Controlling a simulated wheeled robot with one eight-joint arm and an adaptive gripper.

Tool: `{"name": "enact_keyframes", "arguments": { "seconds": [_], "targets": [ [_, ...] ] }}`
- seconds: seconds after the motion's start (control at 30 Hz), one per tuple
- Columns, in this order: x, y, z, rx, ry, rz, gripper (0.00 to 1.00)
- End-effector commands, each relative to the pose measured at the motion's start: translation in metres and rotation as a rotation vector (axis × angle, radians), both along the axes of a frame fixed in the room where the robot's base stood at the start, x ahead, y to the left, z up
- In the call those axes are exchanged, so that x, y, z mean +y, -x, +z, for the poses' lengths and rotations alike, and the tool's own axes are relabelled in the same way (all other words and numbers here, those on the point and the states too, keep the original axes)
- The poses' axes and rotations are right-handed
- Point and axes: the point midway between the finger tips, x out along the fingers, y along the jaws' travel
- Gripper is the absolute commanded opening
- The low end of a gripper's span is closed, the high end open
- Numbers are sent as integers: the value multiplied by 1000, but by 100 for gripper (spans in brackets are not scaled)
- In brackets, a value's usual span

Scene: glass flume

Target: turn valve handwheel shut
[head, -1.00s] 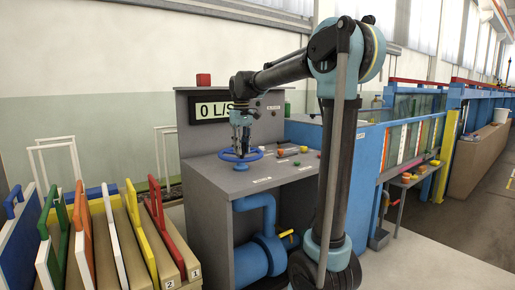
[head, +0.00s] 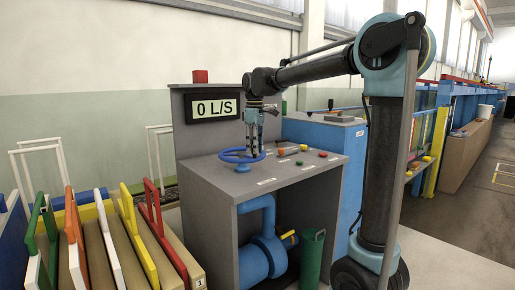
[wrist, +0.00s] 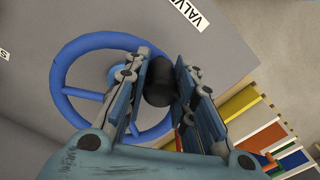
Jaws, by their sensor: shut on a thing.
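The blue valve handwheel (head: 232,160) lies flat on the grey console top, below the display. In the wrist view its blue rim (wrist: 82,46), spokes and hub show at the left, partly hidden by my gripper. My gripper (head: 256,152) points down at the wheel's right side in the head view. In the wrist view my gripper (wrist: 163,76) has its two fingers on either side of a black knob (wrist: 159,84) at the wheel's rim, shut on it. The display (head: 213,108) reads 0 L/S.
Several small coloured buttons (head: 281,151) sit on the console top (head: 215,173) right of the wheel. Coloured frames (head: 150,225) stand at the left.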

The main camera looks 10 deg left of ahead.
Motion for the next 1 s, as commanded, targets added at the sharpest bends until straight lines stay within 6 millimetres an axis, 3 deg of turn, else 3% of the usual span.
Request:
{"name": "enact_keyframes", "arguments": {
  "seconds": [0.5, 0.53, 0.6, 0.83, 1.0],
  "targets": [
    [-2, -7, 2, -11, 7, -16, 0],
    [-2, -7, 2, -11, 7, -16, 26],
    [-2, -7, 2, -12, 6, -14, 42],
    [-2, -7, 7, -12, 6, -11, 43],
    [-1, -8, 27, -12, 5, -11, 43]
  ]
}}
